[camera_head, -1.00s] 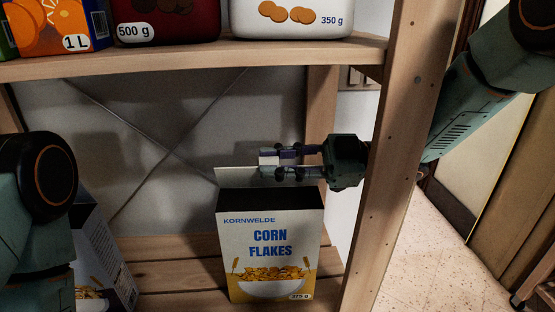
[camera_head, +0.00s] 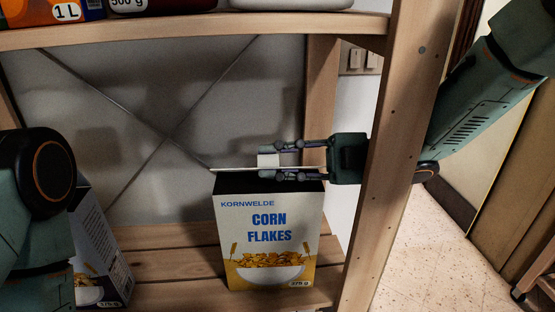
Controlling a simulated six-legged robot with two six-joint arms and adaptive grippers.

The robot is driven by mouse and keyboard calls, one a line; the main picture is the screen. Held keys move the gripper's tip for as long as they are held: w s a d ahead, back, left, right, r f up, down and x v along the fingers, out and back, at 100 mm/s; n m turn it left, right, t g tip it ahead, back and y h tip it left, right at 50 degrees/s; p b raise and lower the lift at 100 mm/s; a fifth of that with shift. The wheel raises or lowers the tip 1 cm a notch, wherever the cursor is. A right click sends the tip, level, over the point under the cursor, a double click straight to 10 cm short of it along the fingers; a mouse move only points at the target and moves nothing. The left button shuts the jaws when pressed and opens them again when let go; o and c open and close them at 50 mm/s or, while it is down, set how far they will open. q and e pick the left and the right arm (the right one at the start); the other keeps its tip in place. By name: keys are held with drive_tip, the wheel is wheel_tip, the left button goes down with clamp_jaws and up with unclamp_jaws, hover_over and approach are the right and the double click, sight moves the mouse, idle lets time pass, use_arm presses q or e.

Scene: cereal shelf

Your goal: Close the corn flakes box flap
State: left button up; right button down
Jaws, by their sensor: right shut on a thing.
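The corn flakes box (camera_head: 267,235) stands upright on the lower shelf, its front facing me. Its top shows a dark opening along the front edge. The pale flap (camera_head: 226,169) is seen almost edge-on as a thin strip at the back of the top. My right gripper (camera_head: 270,165) reaches in from the right, past the shelf post, at the top of the box. Its fingers are shut on the flap, with a pale piece showing between them. My left arm (camera_head: 45,172) is at the left edge; its gripper is out of view.
A second cereal box (camera_head: 100,255) stands tilted in view at the lower left, partly behind my left arm. The upper shelf board (camera_head: 190,30) carries several packages. A wooden post (camera_head: 385,170) stands right of the box. Lower shelf boards are bare between the boxes.

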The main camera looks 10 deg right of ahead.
idle(0.3)
drive_tip(key=c, duration=1.2)
unclamp_jaws()
drive_tip(key=shift+d, duration=0.15)
drive_tip(key=d, duration=1.1)
drive_tip(key=shift+s+d, duration=0.35)
drive_tip(key=shift+s, duration=0.1)
